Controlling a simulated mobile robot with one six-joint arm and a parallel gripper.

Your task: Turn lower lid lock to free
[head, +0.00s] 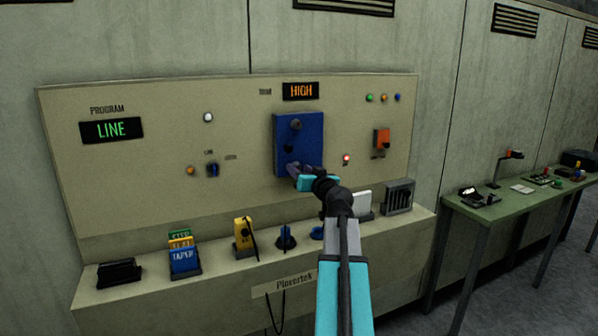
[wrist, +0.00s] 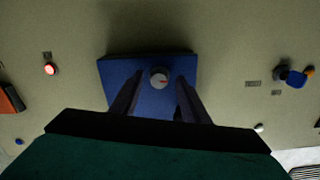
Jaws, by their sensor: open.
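The blue lid (head: 305,135) is on the beige wall panel. A round knob (head: 295,124) sits near its top, with a smaller dark part below it. My gripper (head: 298,171) is in front of the lid's lower part and hides it in the head view. My gripper's two dark fingers are open, one to each side of this knob. I cannot tell whether they touch it.
An orange switch box (head: 382,138) and a lit red lamp (head: 346,158) are right of the lid. A blue selector (head: 212,169) is to its left. The ledge below holds a yellow device (head: 244,238) and several other items. A green table (head: 520,208) stands at right.

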